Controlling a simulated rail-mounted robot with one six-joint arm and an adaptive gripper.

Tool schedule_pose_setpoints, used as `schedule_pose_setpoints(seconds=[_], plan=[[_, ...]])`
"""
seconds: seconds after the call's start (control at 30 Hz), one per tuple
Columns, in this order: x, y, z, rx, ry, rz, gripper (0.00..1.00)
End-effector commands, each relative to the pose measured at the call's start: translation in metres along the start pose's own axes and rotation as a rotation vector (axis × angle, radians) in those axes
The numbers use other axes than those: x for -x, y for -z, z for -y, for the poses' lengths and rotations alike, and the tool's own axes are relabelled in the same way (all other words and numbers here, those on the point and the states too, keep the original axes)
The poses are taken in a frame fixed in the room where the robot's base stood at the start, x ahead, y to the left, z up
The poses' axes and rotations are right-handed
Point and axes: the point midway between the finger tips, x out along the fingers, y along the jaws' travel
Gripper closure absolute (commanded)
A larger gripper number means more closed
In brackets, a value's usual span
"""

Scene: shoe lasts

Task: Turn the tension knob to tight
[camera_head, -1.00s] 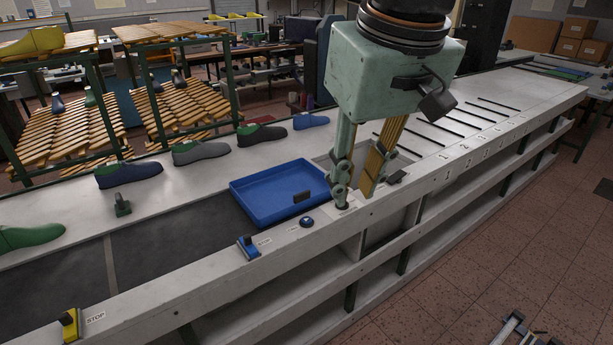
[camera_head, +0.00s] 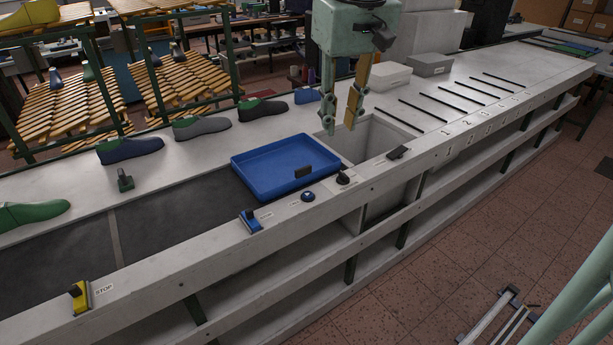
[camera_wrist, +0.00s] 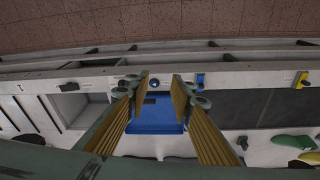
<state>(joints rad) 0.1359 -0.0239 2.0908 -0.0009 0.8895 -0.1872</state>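A small black knob (camera_head: 343,178) sits on the pale front rail of the bench, just right of the blue tray, with a small light plate beside it. Its pointer setting is too small to read. My gripper (camera_head: 340,128) is above and behind the knob, over the edge of the open bin, clear of it. Its two fingers are apart with nothing between them. In the wrist view my gripper (camera_wrist: 161,82) also shows open, with the blue round button (camera_wrist: 154,83) between the fingertips; the knob is not clear there, probably behind a finger.
A blue tray (camera_head: 260,184) lies left of the bin (camera_head: 383,134). Several shoes line the bench's far side.

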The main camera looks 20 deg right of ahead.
Motion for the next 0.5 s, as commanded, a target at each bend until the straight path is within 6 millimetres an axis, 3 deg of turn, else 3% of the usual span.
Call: schedule_pose_setpoints(seconds=[0.5], plan=[[-0.05, 0.072, -0.039, 0.015, 0.004, 0.05, 0.78]])
